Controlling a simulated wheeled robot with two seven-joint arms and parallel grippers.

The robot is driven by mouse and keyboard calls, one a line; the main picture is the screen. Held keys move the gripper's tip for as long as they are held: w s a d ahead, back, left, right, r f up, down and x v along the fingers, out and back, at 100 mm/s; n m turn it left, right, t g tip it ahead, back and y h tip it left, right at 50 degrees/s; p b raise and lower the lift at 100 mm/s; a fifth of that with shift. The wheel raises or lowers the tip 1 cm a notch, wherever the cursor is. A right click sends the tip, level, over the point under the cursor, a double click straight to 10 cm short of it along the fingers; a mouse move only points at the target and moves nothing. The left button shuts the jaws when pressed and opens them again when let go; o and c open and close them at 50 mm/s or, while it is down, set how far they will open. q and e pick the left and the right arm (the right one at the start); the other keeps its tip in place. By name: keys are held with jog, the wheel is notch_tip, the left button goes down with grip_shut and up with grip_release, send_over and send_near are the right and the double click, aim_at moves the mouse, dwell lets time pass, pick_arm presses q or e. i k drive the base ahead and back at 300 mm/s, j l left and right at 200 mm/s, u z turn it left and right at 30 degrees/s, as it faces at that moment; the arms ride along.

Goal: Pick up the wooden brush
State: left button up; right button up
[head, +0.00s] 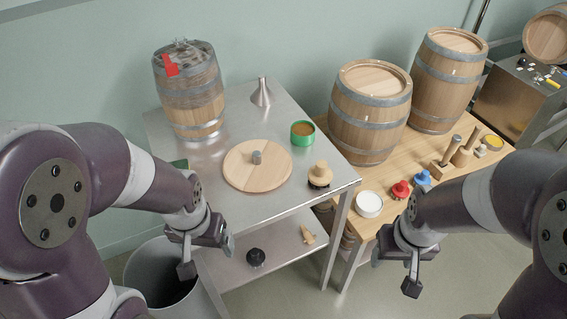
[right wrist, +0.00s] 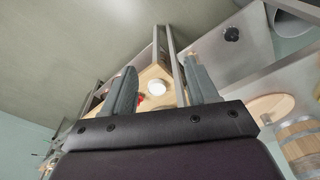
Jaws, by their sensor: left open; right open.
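The wooden brush (head: 320,174) has a rounded wooden handle and dark bristles. In the head view it stands upright, bristles down, near the right edge of the steel table (head: 225,212). My left gripper (head: 207,257) is open and empty, in front of the table and lower left of the brush. My right gripper (head: 395,272) is open and empty, to the right of and lower in the picture than the brush. In the right wrist view the two fingers of my right gripper (right wrist: 161,88) are spread apart with nothing between them. I cannot make out the brush there.
A round wooden lid (head: 258,178), green tub (head: 302,133), funnel (head: 262,93) and barrel (head: 190,100) share the steel table. The wooden table (head: 345,192) holds a white tub (head: 369,204), red and blue items and two barrels. A bin (head: 160,275) stands at lower left.

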aim_at(320, 175)
jog(key=i+l+u, duration=0.2)
jog(key=u, duration=0.3)
jog(key=i+l+u, duration=0.2)
jog(key=l+u, duration=0.3)
jog(key=i+l+u, duration=0.1)
jog(key=l+u, duration=0.2)
jog(key=u, duration=0.2)
